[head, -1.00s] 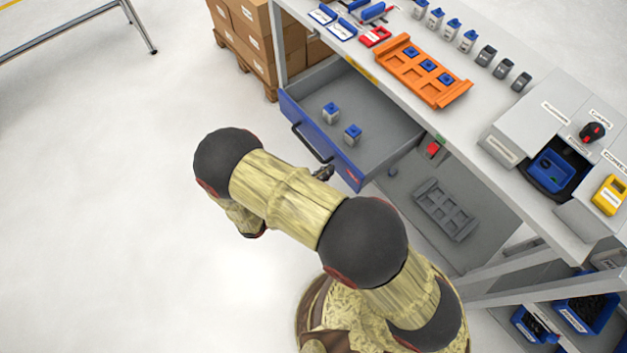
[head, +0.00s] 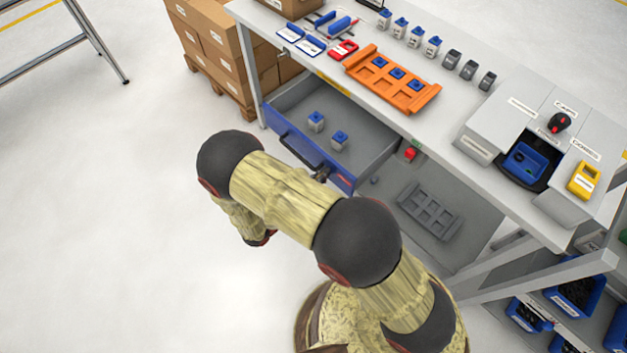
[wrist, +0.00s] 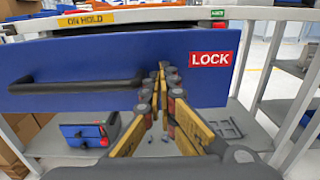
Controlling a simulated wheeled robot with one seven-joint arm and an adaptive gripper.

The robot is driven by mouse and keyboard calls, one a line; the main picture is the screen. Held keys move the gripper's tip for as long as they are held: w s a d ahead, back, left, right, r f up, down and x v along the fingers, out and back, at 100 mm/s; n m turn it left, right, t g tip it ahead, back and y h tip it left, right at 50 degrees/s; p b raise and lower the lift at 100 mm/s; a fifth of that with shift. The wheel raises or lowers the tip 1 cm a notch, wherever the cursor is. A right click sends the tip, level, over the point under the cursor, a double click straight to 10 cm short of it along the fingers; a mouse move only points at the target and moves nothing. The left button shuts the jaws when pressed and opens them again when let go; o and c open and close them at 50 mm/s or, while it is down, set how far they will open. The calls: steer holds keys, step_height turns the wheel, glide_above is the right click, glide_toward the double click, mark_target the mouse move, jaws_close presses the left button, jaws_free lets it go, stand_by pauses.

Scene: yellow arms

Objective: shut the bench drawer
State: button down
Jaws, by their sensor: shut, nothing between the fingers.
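The bench drawer (head: 363,153) is partly open below the bench top, with its blue front facing me. Two small grey blocks with blue tops (head: 316,121) (head: 340,140) stand inside it. In the wrist view the blue drawer front (wrist: 110,58) fills much of the picture, with a black bar handle (wrist: 75,87) on its left and a red LOCK label (wrist: 210,59) on its right. My gripper (wrist: 162,68) is shut and empty, its fingertips at the front between handle and label; exact contact cannot be told. In the head view my arm hides most of the gripper.
The bench top holds an orange tray (head: 365,57), several small blocks and a grey housing with a blue bin (head: 524,160). A grey tray (head: 430,210) lies on the lower shelf. Cardboard boxes (head: 215,58) stand behind left.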

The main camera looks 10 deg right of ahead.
steer(key=x, duration=2.1)
steer(key=shift+w+d+f+p, duration=0.1)
steer(key=shift+w+d+p, duration=0.15)
steer(key=shift+p, duration=0.15)
steer(key=shift+w+d, duration=0.45)
steer(key=shift+d, duration=0.1)
steer(key=shift+a, duration=0.25)
steer(key=p+v, duration=0.2)
steer(key=v, duration=1.1)
steer(key=shift+s+a, duration=0.2)
steer(key=shift+s, duration=0.15)
